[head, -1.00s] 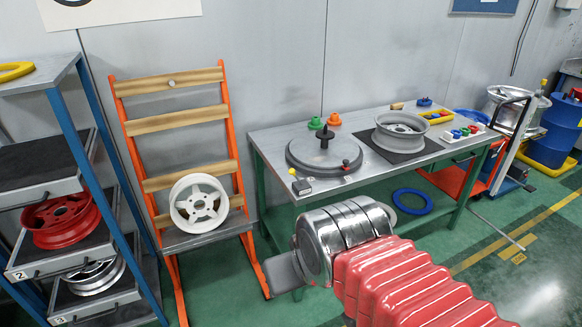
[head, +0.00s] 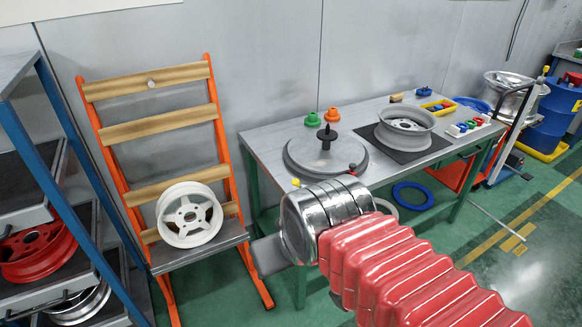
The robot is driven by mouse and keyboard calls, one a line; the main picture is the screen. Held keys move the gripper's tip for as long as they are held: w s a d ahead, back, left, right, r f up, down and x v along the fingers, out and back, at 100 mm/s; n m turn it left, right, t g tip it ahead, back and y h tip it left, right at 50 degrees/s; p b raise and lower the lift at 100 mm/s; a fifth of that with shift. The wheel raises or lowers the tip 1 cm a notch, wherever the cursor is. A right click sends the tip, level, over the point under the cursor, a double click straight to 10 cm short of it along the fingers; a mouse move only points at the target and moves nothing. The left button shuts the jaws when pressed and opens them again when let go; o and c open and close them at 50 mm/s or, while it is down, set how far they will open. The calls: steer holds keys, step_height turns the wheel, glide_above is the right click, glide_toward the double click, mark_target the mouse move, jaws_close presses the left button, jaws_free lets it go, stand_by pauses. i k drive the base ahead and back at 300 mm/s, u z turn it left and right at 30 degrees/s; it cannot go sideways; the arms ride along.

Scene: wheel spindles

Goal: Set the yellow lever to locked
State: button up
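The yellow lever's knob (head: 296,182) shows at the front left edge of the workbench, just above my arm's silver wrist. The rest of the lever and its base are hidden behind the wrist, so its setting cannot be read. Beside it on the bench is a round grey turntable (head: 326,160) with a dark central spindle and a small red knob at its front right. My gripper (head: 268,256) points left and away, in front of the bench. Only one grey finger part shows, so its opening cannot be judged.
The workbench (head: 262,142) also bears a grey wheel rim (head: 405,128) on a dark mat, green and orange cones, and small part trays. An orange rack (head: 220,130) holding a white wheel (head: 189,214) stands left. A blue shelf (head: 70,150) with wheels is at far left.

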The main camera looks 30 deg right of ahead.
mark_target(296, 182)
steer(key=i, duration=1.1)
steer(key=u, duration=0.05)
